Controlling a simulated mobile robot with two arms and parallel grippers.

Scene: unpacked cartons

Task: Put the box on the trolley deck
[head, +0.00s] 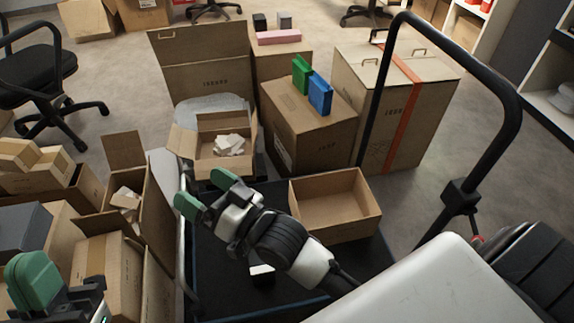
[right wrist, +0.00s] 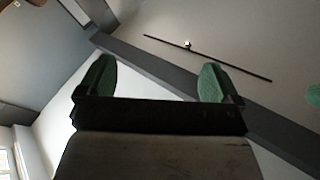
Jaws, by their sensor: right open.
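The trolley deck (head: 215,260) is dark with a blue edge, in the lower middle of the head view. An open, empty cardboard box (head: 345,230) sits on its right side. A small white-and-black box (head: 262,274) is low on the deck, partly hidden by my right arm. My right gripper (head: 207,193) is open above the deck's left part, its green fingertips apart. In the right wrist view the gripper (right wrist: 158,82) has nothing between its fingers. My left gripper (head: 36,282) is at the lower left, over cartons; its finger gap is hidden.
The trolley's black handle (head: 512,110) rises at the right. Opened cartons (head: 110,265) crowd the left side. Behind the deck stand an open carton (head: 210,165) with white packing, a closed carton (head: 310,135) bearing green and blue boxes, and a tall strapped carton (head: 430,105). An office chair (head: 40,75) is far left.

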